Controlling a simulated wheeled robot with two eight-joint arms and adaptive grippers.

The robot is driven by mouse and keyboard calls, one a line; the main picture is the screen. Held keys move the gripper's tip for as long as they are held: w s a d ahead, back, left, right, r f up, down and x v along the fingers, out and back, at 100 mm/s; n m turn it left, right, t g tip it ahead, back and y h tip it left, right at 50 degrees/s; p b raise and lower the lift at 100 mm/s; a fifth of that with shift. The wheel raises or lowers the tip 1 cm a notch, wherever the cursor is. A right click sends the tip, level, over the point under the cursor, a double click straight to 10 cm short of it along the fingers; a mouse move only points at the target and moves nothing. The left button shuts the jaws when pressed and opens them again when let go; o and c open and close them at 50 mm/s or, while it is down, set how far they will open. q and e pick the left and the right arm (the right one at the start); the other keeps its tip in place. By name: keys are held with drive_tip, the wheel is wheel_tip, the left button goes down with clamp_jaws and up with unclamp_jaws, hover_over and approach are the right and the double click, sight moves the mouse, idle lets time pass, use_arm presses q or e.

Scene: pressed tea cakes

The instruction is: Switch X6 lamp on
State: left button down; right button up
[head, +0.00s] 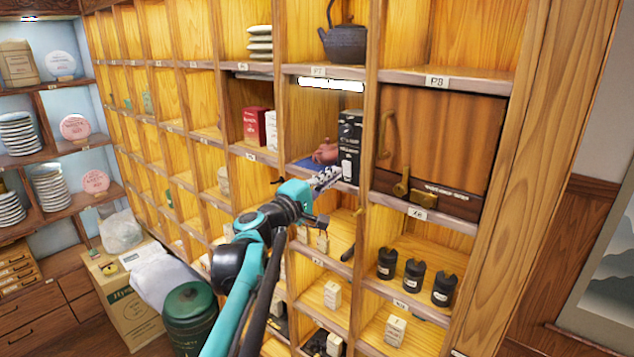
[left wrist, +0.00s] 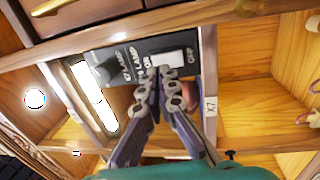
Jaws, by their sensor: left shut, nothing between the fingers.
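A black switch box (head: 349,145) with white lettering stands in the middle compartment, left of the dark wooden door. In the left wrist view the switch box (left wrist: 140,62) reads "LAMP", "ON" and "OFF"; the full lamp numbers are hard to read. A pale switch piece (left wrist: 168,58) shows near the fingertips. My left gripper (head: 328,178) is shut and empty, at the lower front of the box. In the left wrist view its fingertips (left wrist: 156,80) overlap the box's face; contact cannot be told. My right gripper is not in view.
A lit lamp strip (head: 330,85) is under the shelf above the box. A small reddish figure (head: 326,152) sits left of the box. The wooden door (head: 440,140) with a brass latch is at right. Black canisters (head: 414,273) stand below. Upright shelf dividers flank the compartment.

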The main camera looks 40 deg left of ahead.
sight(346, 165)
use_arm(q)
drive_tip(key=shift+w+d+r, duration=0.1)
drive_tip(key=shift+w+r, duration=0.05)
drive_tip(key=shift+w, duration=1.25)
drive_tip(key=shift+r+p, duration=0.1)
drive_tip(key=shift+p, duration=0.2)
drive_tip(key=shift+w+r+g+p, duration=0.35)
drive_tip(key=shift+g+p, duration=0.15)
drive_tip(key=shift+p, duration=0.25)
drive_tip(key=shift+s+f, duration=0.1)
drive_tip(key=shift+f, duration=0.15)
